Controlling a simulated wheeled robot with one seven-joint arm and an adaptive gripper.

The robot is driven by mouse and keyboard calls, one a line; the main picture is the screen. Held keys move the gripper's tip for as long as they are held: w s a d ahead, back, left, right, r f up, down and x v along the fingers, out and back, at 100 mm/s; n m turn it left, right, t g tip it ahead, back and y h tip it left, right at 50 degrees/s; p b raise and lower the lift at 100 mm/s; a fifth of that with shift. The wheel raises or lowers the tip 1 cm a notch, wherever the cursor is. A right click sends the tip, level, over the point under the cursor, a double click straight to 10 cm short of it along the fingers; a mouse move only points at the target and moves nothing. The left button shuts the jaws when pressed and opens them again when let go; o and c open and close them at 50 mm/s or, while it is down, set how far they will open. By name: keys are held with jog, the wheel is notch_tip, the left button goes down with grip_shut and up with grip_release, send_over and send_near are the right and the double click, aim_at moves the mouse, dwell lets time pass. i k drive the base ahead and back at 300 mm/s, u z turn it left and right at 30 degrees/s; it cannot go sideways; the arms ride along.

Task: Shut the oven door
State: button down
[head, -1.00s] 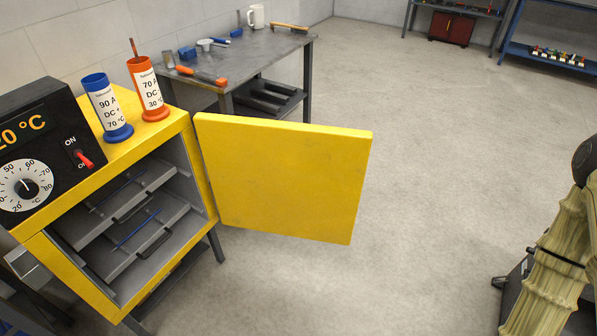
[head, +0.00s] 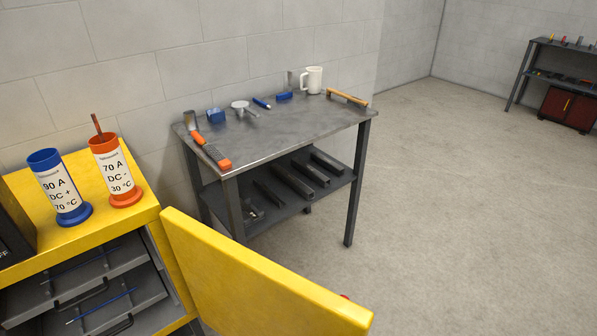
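The yellow oven (head: 110,228) stands at the lower left of the head view, cut off by the frame's edge. Its yellow door (head: 250,285) stands wide open, swung out to the right, and its lower part is out of frame. Inside the oven are grey pull-out trays (head: 95,295) with thin blue rods on them. My gripper is not in view.
A blue canister (head: 62,190) and an orange canister (head: 118,172) stand on the oven. A grey table (head: 290,135) with tools and a white mug (head: 312,80) stands behind the door. A red cabinet (head: 568,107) sits far right. Floor (head: 450,220) at right is clear.

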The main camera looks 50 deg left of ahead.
aim_at(236, 290)
jog(key=i, duration=1.85)
jog(key=u, duration=3.85)
